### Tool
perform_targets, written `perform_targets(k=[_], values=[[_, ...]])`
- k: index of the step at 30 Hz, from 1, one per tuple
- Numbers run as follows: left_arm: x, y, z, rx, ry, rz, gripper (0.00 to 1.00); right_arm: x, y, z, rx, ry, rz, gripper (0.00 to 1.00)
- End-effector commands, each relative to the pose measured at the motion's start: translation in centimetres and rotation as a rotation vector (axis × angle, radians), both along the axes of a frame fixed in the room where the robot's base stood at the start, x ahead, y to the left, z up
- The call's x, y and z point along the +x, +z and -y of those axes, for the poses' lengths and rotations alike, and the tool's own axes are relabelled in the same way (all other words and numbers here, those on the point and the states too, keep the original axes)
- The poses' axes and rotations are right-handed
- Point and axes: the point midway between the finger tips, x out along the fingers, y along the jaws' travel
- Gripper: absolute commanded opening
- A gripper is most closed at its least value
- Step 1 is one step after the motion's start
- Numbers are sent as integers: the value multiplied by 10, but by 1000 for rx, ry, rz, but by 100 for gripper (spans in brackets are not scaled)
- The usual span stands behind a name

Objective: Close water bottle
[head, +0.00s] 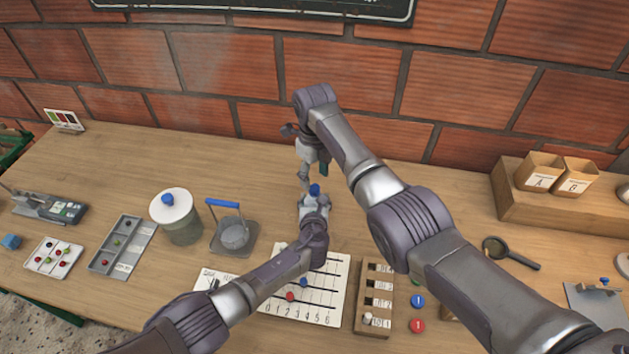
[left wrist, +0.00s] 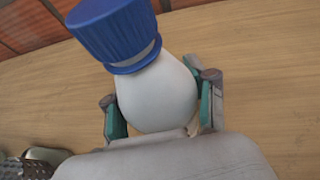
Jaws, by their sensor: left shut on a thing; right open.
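The water bottle (left wrist: 157,92) is white and rounded, with a ribbed blue cap (left wrist: 115,30) sitting at its mouth. Whether the cap is fully down I cannot tell. My left gripper (left wrist: 158,108) is shut on the bottle's body, one teal-padded finger on each side. In the head view the blue cap (head: 315,190) shows just above my left gripper (head: 313,208), which hides most of the bottle. My right gripper (head: 313,172) is open, just above and behind the cap; it seems apart from it, and my right arm partly hides it.
A white-lidded jar (head: 182,222) and a blue-handled device (head: 233,232) stand to the left. A numbered white board (head: 325,318) and a wooden slotted block (head: 373,335) lie in front. A magnifying glass (head: 508,252) lies right. The table behind the grippers is mostly clear.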

Motion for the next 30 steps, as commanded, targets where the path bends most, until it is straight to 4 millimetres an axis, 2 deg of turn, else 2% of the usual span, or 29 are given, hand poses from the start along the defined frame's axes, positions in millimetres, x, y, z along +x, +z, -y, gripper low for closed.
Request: perform_targets(k=[4, 10, 13, 17, 23, 30], values=[[-1, -1, -1, 0, 1, -2, 0, 0, 9, 0, 0, 0, -1, 54], [-1, -1, -1, 0, 1, -2, 0, 0, 10, 0, 0, 0, -1, 54], [-1, -1, -1, 0, 1, -2, 0, 0, 10, 0, 0, 5, -1, 50], [-1, -1, 0, 0, 1, -2, 0, 0, 10, 0, -1, 81, 1, 50], [-1, -1, 0, 0, 1, -2, 0, 2, 14, 0, 0, 432, 5, 50], [-1, -1, 0, 0, 1, -2, 0, 3, 19, 0, -2, 992, 11, 50]])
